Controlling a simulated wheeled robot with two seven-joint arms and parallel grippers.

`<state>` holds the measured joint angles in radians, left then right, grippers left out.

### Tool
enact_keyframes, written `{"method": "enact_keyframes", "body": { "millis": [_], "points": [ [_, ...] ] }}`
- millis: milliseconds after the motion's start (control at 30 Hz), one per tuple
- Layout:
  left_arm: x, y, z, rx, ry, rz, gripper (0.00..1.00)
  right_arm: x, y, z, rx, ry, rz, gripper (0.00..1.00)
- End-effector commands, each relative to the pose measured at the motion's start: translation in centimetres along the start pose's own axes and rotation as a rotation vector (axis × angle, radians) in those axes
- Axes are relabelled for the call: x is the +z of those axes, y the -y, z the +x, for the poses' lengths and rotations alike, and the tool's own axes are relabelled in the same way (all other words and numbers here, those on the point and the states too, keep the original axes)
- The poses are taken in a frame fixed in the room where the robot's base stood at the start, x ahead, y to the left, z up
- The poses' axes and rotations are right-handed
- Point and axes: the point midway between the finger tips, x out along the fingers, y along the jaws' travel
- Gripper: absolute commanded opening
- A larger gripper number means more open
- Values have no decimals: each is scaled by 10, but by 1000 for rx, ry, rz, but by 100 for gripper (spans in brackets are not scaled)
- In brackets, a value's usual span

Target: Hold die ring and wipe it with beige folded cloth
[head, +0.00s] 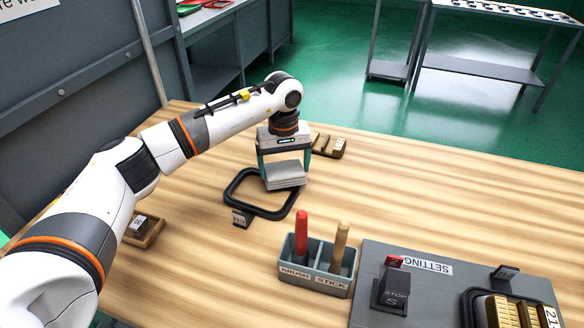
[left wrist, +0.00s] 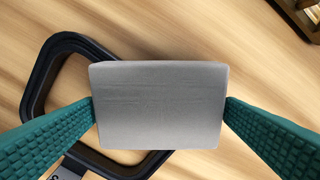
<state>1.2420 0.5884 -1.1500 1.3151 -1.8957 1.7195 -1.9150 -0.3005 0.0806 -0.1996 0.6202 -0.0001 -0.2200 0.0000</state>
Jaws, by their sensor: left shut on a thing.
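My right gripper is out of view.
A grey holder (head: 316,280) with a red and a wooden handle stands in front. A dark SETTING board (head: 430,278) at right bears a STOP block, a second black ring and brass pieces. The table's right rear is clear.

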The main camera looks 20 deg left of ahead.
Motion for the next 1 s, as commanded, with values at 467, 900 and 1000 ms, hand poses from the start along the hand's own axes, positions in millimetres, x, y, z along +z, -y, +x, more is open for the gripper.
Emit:
{"method": "enact_keyframes", "body": {
  "millis": [467,900,1000],
  "points": [
    [18,-24,1,3,1,-4,72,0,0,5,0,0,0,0],
    [31,-43,2,2,1,-4,72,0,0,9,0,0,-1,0],
    [37,-51,2,3,1,-4,72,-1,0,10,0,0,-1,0]
  ]
}}
